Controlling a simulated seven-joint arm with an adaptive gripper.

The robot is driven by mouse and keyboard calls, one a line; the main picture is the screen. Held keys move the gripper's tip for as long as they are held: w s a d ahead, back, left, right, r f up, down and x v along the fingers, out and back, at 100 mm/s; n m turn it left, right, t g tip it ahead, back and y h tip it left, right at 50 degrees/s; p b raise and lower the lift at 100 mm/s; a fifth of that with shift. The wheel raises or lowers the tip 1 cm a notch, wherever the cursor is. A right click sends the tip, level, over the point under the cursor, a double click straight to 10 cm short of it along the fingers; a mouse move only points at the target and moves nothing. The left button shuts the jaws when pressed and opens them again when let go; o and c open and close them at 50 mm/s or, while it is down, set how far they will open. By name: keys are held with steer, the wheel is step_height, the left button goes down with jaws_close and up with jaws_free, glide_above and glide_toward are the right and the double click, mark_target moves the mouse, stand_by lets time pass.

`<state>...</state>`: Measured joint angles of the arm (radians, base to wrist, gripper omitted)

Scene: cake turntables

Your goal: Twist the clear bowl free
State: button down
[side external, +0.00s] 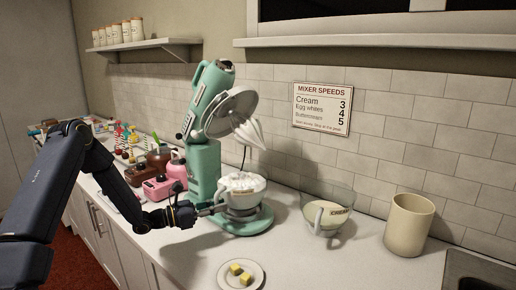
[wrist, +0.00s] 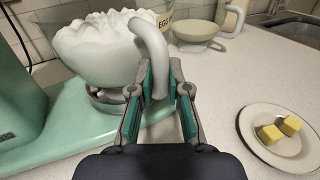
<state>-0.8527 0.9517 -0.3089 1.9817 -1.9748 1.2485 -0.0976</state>
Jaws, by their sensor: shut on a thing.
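The clear bowl (side external: 242,203), full of white foam, sits upright on the base of the green stand mixer (side external: 204,165). In the wrist view the bowl (wrist: 95,72) stands on a grey ring-like seat (wrist: 105,103), and part of an "EGG" label shows behind its handle. The mixer head is tilted up, with the whisk (side external: 250,132) clear above the bowl. My gripper (side external: 208,209) reaches in from the left. In the wrist view my gripper (wrist: 161,85) is shut on the bowl's grey curved handle (wrist: 152,50).
A second clear bowl labelled cream (side external: 327,212) stands to the right, with a beige canister (side external: 408,222) beyond it. A plate (side external: 226,281) with yellow cubes lies in front. Counter between the mixer and the cream bowl is clear.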

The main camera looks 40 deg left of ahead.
mark_target(238, 196)
steer(key=shift+d, duration=0.15)
steer(key=shift+w+d+n+t+y, duration=0.15)
steer(key=shift+d+n+t+y, duration=0.25)
steer(key=shift+d+n+y, duration=0.5)
steer(key=shift+a, duration=0.15)
steer(key=shift+w+d+n+t+y, duration=0.15)
steer(key=shift+d+n+y, duration=0.1)
steer(key=shift+d+y, duration=0.25)
steer(key=shift+w+d+n+t+y, duration=0.15)
steer(key=shift+d+n+y, duration=0.1)
steer(key=shift+y, duration=0.35)
steer(key=shift+w+d+n+y, duration=0.3)
steer(key=shift+d+n+y, duration=0.4)
steer(key=shift+y, duration=0.4)
steer(key=shift+w+d+n+y, duration=0.2)
steer(key=shift+d+n+y, duration=0.2)
steer(key=shift+y, duration=0.2)
